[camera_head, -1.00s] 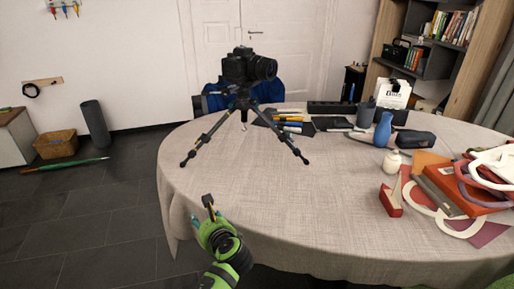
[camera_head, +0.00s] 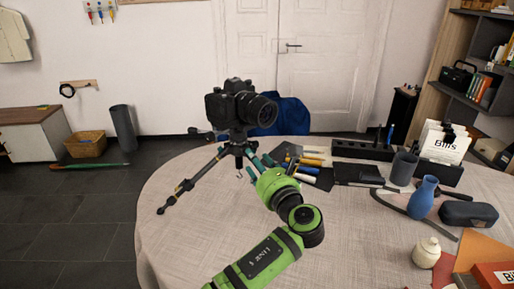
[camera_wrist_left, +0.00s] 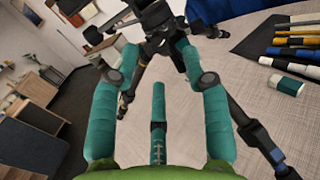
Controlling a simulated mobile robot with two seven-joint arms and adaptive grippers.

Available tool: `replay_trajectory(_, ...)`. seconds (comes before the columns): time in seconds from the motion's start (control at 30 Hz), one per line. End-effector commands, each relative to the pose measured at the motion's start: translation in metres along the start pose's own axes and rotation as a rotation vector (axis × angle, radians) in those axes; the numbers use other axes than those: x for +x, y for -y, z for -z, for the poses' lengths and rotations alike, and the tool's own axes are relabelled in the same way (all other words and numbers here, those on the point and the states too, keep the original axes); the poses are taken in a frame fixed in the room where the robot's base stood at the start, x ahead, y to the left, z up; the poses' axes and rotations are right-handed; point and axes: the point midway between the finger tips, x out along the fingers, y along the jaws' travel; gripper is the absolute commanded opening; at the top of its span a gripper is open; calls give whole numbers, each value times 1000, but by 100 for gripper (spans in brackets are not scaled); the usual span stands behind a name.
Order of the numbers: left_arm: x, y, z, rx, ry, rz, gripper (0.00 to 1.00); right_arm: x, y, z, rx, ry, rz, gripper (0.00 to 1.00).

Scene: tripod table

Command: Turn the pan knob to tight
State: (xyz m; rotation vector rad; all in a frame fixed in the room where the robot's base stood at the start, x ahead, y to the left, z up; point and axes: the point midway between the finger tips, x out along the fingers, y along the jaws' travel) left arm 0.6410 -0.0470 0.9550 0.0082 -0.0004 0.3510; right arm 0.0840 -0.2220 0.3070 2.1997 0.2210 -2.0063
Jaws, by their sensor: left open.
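A black camera (camera_head: 240,105) sits on the tripod (camera_head: 186,186) at the table's far left edge. The tripod head (camera_head: 238,138) is under it, and a short dark handle (camera_head: 192,131) sticks out on its left. I cannot make out the pan knob surely. My left gripper (camera_head: 249,160) is at the tripod, just below the head and right of its column, partly hidden by its own green wrist. In the left wrist view its teal fingers (camera_wrist_left: 157,46) are spread, with the dark tripod head (camera_wrist_left: 156,18) between and beyond their tips. They seem to hold nothing. My right gripper is not seen.
A grey cup (camera_head: 403,168), blue vase (camera_head: 423,198) and white jar (camera_head: 427,252) stand to the right. A blue chair (camera_head: 290,116) is behind the table.

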Motion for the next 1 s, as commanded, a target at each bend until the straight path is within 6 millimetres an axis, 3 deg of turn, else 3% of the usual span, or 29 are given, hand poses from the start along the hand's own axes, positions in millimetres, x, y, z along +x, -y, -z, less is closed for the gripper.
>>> replay_trajectory(0.1,21,-1,-1,2,2,-2,47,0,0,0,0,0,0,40)
replay_trajectory(0.3,45,0,0,-1,1,0,47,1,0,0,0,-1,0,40)
replay_trajectory(0.7,53,0,0,-3,-1,1,47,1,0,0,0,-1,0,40)
replay_trajectory(0.8,53,0,0,-3,-1,1,7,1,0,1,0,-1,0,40)
replay_trajectory(0.83,53,0,0,-2,-1,1,0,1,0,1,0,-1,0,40)
replay_trajectory(1.0,53,0,0,-2,0,1,0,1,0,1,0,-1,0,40)
